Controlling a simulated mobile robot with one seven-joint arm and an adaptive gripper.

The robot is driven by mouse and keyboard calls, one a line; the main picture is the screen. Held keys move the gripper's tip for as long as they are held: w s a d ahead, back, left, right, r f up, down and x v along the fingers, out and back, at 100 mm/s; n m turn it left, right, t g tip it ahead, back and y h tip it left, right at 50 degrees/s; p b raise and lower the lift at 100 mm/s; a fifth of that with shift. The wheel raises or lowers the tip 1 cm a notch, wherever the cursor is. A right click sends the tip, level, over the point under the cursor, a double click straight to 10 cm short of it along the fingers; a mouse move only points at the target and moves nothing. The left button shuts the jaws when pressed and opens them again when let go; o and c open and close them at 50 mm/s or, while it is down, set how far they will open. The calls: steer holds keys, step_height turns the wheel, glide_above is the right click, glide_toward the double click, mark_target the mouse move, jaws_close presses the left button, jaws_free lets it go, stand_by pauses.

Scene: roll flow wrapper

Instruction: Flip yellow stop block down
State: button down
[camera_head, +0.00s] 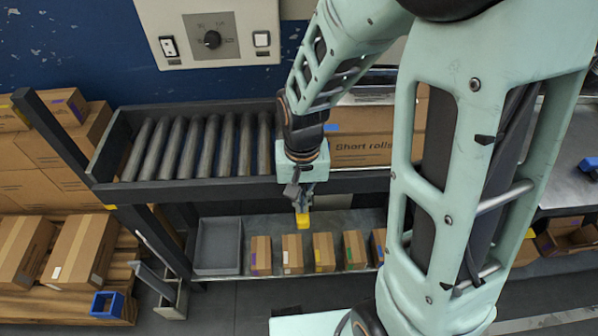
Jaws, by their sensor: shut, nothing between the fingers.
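The yellow stop block (302,220) shows below the front rail of the roller conveyor, right under my gripper (303,207). My gripper points downward in front of the rail. It is shut with nothing held, and its fingertips are at or very near the top of the yellow block. I cannot tell whether they touch. The block's hinge and mount are hidden or too small to make out.
The roller conveyor (190,148) has bare rollers at left and a "Short rolls" carton (360,150) at right, partly behind my arm. A lower shelf holds a grey tray (217,245) and several small cartons (292,254). Stacked boxes (83,250) stand at left. A control panel (212,40) is on the wall.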

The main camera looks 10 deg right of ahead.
steer(key=shift+f, duration=0.15)
step_height(320, 180, down, 4)
steer(key=b, duration=0.3)
steer(key=shift+f, duration=0.1)
stand_by(0.4)
steer(key=shift+r+p, duration=0.5)
steer(key=shift+r, duration=0.05)
step_height(320, 180, up, 13)
steer(key=p, duration=0.5)
steer(key=shift+r, duration=0.15)
